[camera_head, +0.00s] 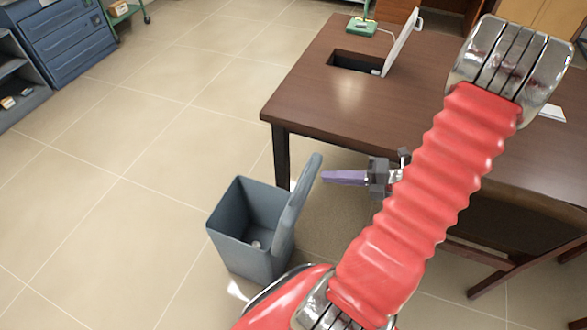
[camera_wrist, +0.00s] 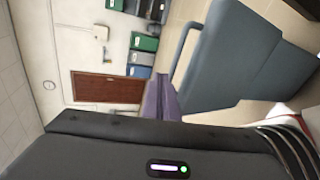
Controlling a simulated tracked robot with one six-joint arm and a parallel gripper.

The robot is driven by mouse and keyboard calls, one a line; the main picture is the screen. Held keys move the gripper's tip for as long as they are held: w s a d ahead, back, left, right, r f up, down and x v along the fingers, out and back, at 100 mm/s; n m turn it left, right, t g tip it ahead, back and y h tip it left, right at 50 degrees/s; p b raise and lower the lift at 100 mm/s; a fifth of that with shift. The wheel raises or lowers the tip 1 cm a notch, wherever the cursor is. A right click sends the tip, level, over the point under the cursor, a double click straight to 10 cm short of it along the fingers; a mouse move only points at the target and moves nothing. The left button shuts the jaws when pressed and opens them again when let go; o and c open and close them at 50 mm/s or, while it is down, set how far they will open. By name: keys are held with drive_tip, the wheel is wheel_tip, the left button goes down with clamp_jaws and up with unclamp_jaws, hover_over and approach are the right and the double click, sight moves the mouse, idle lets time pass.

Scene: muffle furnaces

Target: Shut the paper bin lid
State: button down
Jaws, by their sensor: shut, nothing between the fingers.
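The paper bin (camera_head: 239,236) is a blue-grey box standing open on the tiled floor, with a small pale item at its bottom. Its lid (camera_head: 295,207) stands raised, nearly upright, on the bin's right side. My gripper (camera_head: 324,177) is to the right of the lid's upper end, its purple fingers shut and empty, pointing left towards the lid. A small gap seems to lie between fingertips and lid. In the wrist view the purple fingers (camera_wrist: 158,98) are together, with the blue-grey lid (camera_wrist: 230,62) close on their right.
A dark wooden desk (camera_head: 335,100) stands behind and right of my gripper, its leg (camera_head: 281,158) close behind the bin. A blue drawer cabinet (camera_head: 65,38) is at the far left. The floor left of the bin is clear.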

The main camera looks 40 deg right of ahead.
drive_tip(key=shift+s+d+f+m+t+h, duration=0.15)
drive_tip(key=shift+s+d+f+m+t, duration=0.1)
drive_tip(key=shift+d+m, duration=0.25)
drive_tip(key=shift+s+d+f+m+t+h, duration=0.15)
drive_tip(key=shift+d+m+t, duration=0.15)
drive_tip(key=shift+m, duration=0.2)
drive_tip(key=shift+w, duration=0.15)
